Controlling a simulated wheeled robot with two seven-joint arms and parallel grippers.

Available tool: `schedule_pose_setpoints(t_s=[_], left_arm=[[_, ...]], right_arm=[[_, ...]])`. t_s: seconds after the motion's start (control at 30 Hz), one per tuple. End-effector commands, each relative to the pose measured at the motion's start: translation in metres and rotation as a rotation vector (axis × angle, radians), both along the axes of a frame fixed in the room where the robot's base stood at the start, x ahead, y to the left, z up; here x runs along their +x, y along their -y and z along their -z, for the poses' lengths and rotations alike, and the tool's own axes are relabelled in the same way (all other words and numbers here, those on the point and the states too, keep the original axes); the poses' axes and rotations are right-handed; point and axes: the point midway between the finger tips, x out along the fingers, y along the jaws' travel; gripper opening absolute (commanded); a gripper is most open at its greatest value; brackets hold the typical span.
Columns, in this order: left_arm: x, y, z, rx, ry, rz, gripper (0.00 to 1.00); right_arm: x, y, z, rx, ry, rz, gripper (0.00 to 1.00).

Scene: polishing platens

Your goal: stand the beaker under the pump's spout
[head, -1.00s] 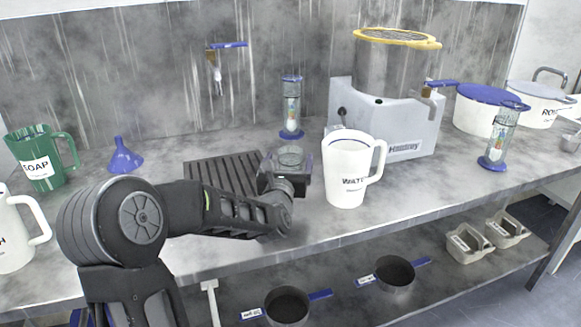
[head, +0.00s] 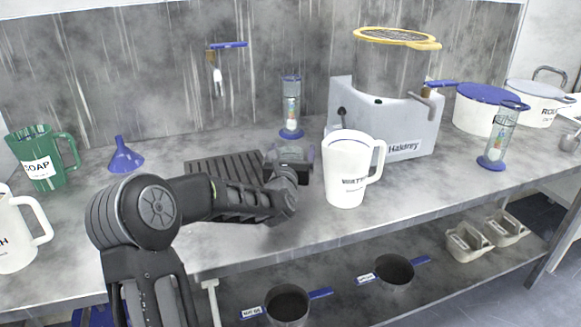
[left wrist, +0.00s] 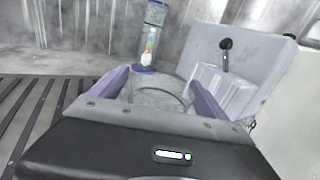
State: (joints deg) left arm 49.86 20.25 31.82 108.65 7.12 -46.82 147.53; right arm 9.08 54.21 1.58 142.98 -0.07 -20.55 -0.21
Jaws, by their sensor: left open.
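The beaker (head: 291,152), a clear glass vessel, stands on the bench behind my left gripper (head: 290,167) in the head view, mostly hidden by it. In the left wrist view the beaker (left wrist: 160,97) shows between the two purple fingers of my left gripper (left wrist: 160,92), which is open; I cannot tell whether either finger touches it. My right gripper is not in view.
A white jug (head: 346,172) stands close to the right of my left gripper, in front of the machine. A dark ribbed mat (head: 225,165) lies to the left. A blue-based cylinder (head: 291,105) stands behind the beaker. The bench front between jug and right-hand cylinder (head: 499,135) is clear.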

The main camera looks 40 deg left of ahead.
Motion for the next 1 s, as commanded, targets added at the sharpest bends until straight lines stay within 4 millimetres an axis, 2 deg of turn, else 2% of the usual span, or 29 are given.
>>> schedule_pose_setpoints(t_s=[0.13, 1.0], left_arm=[[-0.0001, 0.0000, 0.0000, 0.000, 0.000, 0.000, 0.84], [0.0000, 0.0001, -0.0003, 0.000, 0.001, 0.000, 0.13]], right_arm=[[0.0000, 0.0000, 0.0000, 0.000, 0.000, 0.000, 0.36], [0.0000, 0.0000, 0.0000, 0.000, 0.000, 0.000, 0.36]])
